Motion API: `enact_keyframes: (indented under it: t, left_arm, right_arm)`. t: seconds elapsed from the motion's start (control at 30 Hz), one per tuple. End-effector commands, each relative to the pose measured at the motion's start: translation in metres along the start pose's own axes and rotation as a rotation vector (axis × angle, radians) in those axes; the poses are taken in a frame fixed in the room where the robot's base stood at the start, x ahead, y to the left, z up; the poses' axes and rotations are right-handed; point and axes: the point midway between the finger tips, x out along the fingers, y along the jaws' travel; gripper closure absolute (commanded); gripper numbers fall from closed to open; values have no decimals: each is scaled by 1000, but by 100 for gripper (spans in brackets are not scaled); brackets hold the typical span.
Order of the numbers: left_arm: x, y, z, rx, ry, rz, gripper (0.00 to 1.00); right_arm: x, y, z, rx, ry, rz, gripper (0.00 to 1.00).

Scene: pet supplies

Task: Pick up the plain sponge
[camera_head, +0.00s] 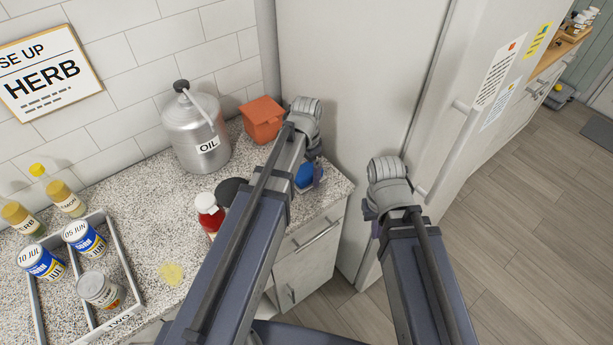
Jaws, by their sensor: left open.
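I cannot clearly make out the plain sponge. A flat, pale yellow patch (171,274) lies on the speckled counter right of the tray; I cannot tell whether it is a sponge or a stain. A small blue object (304,177) sits near the counter's right end, partly hidden by my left arm. My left gripper (318,172) is mostly hidden behind its wrist, close beside the blue object, open. My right gripper (374,228) is off the counter in front of the light cabinet, mostly hidden by its own arm, so its jaws do not show.
A grey divided tray (124,264) holds several cans on the left. Counter around the yellow patch is clear.

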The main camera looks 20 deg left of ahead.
Motion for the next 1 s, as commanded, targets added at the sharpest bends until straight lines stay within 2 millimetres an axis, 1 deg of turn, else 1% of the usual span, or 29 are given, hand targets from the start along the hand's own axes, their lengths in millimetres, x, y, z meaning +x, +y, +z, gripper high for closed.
enact_keyframes:
  t: [0.03,0.07,0.77,1.0]
  left_arm:
    - [-1,0,0,0,0,0,0]
    - [-1,0,0,0,0,0,2]
    - [-1,0,0,0,0,0,81]
    - [-1,0,0,0,0,0,82]
  right_arm:
    - [-1,0,0,0,0,0,100]
    - [-1,0,0,0,0,0,100]
    - [-1,0,0,0,0,0,100]
    - [-1,0,0,0,0,0,100]
